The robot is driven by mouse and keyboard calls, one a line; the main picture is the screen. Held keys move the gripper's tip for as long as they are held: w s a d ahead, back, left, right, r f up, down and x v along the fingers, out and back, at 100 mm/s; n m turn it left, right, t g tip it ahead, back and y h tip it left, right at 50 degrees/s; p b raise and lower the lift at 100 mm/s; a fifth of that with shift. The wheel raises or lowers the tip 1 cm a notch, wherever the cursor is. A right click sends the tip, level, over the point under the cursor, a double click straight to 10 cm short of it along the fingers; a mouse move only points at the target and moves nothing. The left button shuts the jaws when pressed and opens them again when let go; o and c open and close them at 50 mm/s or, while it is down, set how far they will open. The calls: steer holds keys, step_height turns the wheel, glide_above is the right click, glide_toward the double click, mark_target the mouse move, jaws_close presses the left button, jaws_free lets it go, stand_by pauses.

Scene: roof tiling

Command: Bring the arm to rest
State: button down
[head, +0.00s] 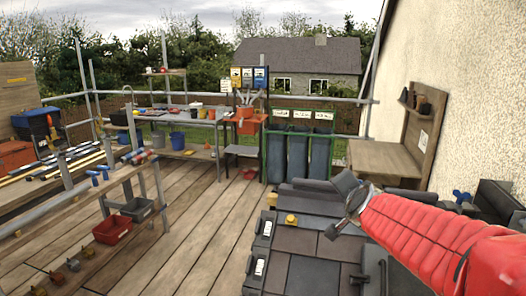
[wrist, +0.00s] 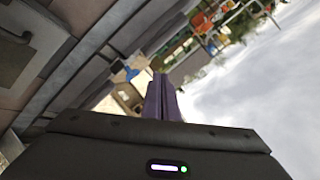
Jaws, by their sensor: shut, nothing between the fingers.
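My arm, in a red ribbed sleeve, reaches in from the lower right of the head view. My gripper (head: 345,205) is at its end, small and dark, raised above the dark roof tiles (head: 298,240). In the wrist view my gripper (wrist: 161,80) shows as two purple-grey fingers side by side, shut with nothing between them. The wrist view is strongly tilted, with sky at right and grey surfaces at left. I cannot tell the exact gap between the gripper and the tiles.
Grey stacked pieces (head: 310,193) lie behind the tiles. A wooden bench (head: 385,160) stands by the pale wall at right. Three dark bins (head: 298,155) stand at the back. A red crate (head: 112,229) is on the left rack. The plank floor (head: 200,230) is mostly clear.

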steer(key=s+a+f+n+g+y, duration=0.1)
steer(key=s+a+f+n+g, duration=0.2)
steer(key=s, duration=0.5)
steer(key=s+a+f+n+g+y, duration=0.15)
steer(key=s+a+n, duration=0.25)
steer(key=s, duration=0.4)
steer(key=s+f+n+g, duration=0.2)
steer(key=s+f, duration=0.2)
steer(key=s, duration=0.4)
steer(key=s+d+f+n+g, duration=0.1)
steer(key=s+f, duration=0.3)
steer(key=s, duration=0.4)
steer(key=shift+s+d+f+n+g+h, duration=0.15)
steer(key=shift+s+n+g+h, duration=0.2)
steer(key=shift+n, duration=0.45)
